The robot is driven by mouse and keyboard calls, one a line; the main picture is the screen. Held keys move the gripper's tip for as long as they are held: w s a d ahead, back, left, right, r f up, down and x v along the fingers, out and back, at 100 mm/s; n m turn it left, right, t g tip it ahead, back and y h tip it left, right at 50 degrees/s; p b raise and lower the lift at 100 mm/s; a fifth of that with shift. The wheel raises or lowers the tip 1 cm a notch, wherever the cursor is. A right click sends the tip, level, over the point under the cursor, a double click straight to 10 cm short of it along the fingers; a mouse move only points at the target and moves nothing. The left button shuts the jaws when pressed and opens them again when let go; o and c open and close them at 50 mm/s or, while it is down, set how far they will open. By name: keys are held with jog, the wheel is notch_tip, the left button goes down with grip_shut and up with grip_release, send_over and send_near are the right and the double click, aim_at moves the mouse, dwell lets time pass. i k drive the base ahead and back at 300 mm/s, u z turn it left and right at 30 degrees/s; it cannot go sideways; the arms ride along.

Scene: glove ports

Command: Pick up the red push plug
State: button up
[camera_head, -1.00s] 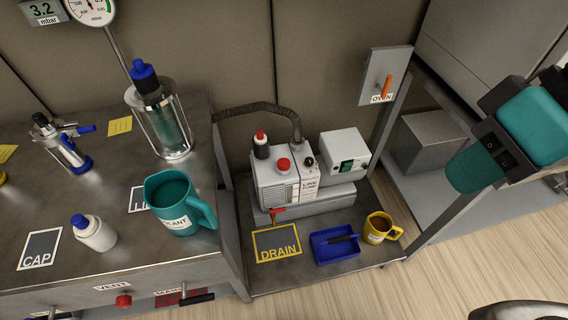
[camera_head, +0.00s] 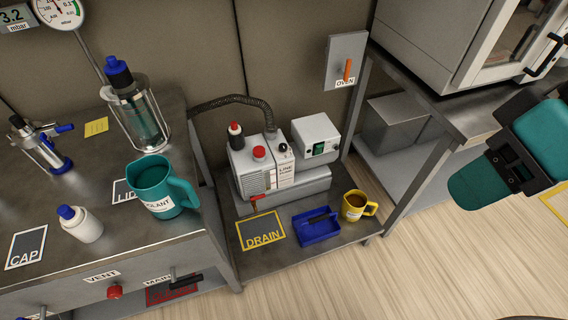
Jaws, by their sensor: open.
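A short round red plug (camera_head: 258,153) sits upright on top of the white pump (camera_head: 262,172) on the low shelf. Another red round knob (camera_head: 114,291) is on the bench front under the VENT label. My teal and black arm shows at the right edge, far from the pump.
A yellow mug (camera_head: 353,207), a blue tray (camera_head: 318,233) and the DRAIN mat (camera_head: 261,231) lie in front of the pump. A hose (camera_head: 232,101) arches behind it. The teal jug (camera_head: 152,185) stands on the higher bench at left. The shelf frame stands at right.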

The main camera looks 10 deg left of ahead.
aim_at(258, 151)
jog(key=z, duration=0.35)
jog(key=k, duration=0.8)
jog(key=z, duration=0.4)
jog(key=i, duration=1.1)
jog(key=u, duration=0.7)
jog(key=i, duration=0.6)
jog(key=u, duration=1.25)
jog(key=i, duration=0.55)
jog(key=u, duration=0.6)
